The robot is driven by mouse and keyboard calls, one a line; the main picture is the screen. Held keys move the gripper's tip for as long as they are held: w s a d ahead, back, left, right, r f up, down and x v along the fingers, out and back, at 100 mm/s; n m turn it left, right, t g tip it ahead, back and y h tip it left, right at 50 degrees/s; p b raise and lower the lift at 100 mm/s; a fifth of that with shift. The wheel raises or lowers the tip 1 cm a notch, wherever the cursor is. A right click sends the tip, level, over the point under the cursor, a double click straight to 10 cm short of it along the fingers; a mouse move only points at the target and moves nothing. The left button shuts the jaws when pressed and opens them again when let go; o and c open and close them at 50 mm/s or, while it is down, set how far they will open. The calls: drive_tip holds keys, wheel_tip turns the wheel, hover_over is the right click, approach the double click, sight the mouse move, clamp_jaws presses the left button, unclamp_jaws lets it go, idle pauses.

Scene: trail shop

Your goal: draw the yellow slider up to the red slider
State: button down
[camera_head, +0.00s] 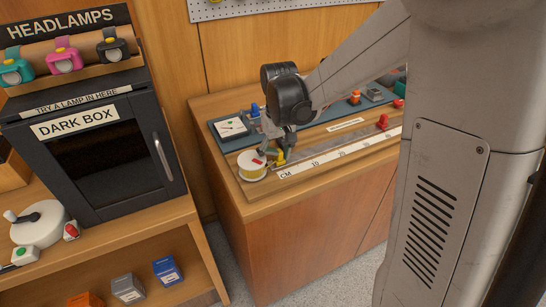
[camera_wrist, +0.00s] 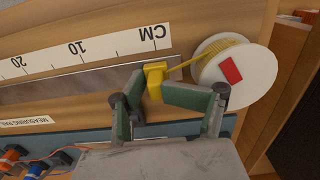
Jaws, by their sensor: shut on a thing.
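The yellow slider (camera_head: 280,157) sits at the CM end of the measuring rail (camera_head: 325,152). The red slider (camera_head: 382,121) stands further right along the rail, well apart from the yellow one; it is outside the wrist view. My gripper (camera_head: 277,151) is over the CM end of the rail. In the wrist view my gripper (camera_wrist: 150,91) is shut on the yellow slider (camera_wrist: 155,78), with a green finger on each side. A yellow cord runs from the slider to a white spool (camera_wrist: 240,78) beside the rail's end.
A white scale strip (camera_wrist: 85,50) runs along the rail. Behind it, a blue-grey mat (camera_head: 232,140) holds small devices. The dark box (camera_head: 95,140) stands on a separate bench at left. The rail between the sliders looks clear.

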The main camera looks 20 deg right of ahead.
sight(329, 145)
drive_tip(key=shift+w+d, duration=0.15)
drive_tip(key=shift+d, duration=0.75)
drive_tip(key=shift+w+d, duration=0.15)
drive_tip(key=shift+d, duration=0.7)
drive_tip(key=shift+w+d+b, duration=0.2)
drive_tip(key=shift+d+b, duration=0.05)
drive_tip(key=shift+d, duration=1)
drive_tip(key=shift+w+d+b, duration=0.15)
drive_tip(key=shift+d+b, duration=0.05)
drive_tip(key=shift+d, duration=1.15)
drive_tip(key=shift+w+d+b, duration=0.15)
drive_tip(key=shift+d, duration=1.05)
drive_tip(key=shift+w+d+b, duration=0.15)
drive_tip(key=shift+d, duration=1)
drive_tip(key=shift+w+d, duration=0.2)
drive_tip(key=shift+d, duration=1.05)
drive_tip(key=shift+w+d, duration=0.15)
drive_tip(key=shift+d, duration=1.05)
drive_tip(key=shift+b, duration=0.3)
